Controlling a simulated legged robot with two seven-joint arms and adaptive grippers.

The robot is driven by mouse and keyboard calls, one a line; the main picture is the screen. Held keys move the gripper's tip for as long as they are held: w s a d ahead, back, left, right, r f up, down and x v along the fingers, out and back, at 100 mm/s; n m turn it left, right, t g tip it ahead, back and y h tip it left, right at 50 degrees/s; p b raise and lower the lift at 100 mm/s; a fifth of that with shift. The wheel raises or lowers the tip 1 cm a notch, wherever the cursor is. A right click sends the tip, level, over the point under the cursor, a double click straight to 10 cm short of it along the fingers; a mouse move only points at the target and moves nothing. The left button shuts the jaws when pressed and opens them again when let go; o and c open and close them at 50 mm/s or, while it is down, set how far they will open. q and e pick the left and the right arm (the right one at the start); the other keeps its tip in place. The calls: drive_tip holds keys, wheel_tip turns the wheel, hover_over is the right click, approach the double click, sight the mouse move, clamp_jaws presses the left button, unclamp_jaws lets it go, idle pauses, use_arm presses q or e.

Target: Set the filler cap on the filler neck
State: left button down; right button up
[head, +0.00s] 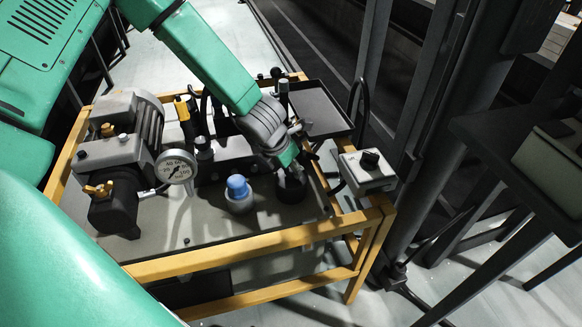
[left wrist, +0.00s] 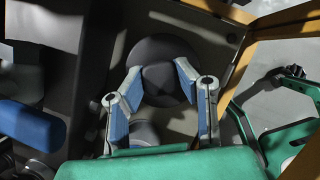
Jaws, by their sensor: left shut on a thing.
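My left gripper (head: 290,168) reaches down from above over the tank top, shut on the dark round filler cap (head: 292,187). In the left wrist view the blue-padded fingers (left wrist: 158,80) hold either side of the cap (left wrist: 160,55), whose dark disc shows between and beyond them. The cap is low, close to the tank top. The filler neck cannot be made out for certain; a grey round part (left wrist: 147,133) shows between the fingers, partly hidden by the gripper. I cannot tell whether the cap touches the neck. My right gripper is in neither view.
A blue-topped part (head: 238,188) stands on the tank just left of the gripper. A pressure gauge (head: 176,168) and motor (head: 112,150) are further left. A switch box (head: 366,172) and dark tray (head: 315,108) lie right and behind. A yellow frame (head: 240,245) edges the tank.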

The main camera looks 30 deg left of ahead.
use_arm(q)
drive_tip(key=shift+f, duration=0.15)
unclamp_jaws()
idle(0.4)
idle(0.5)
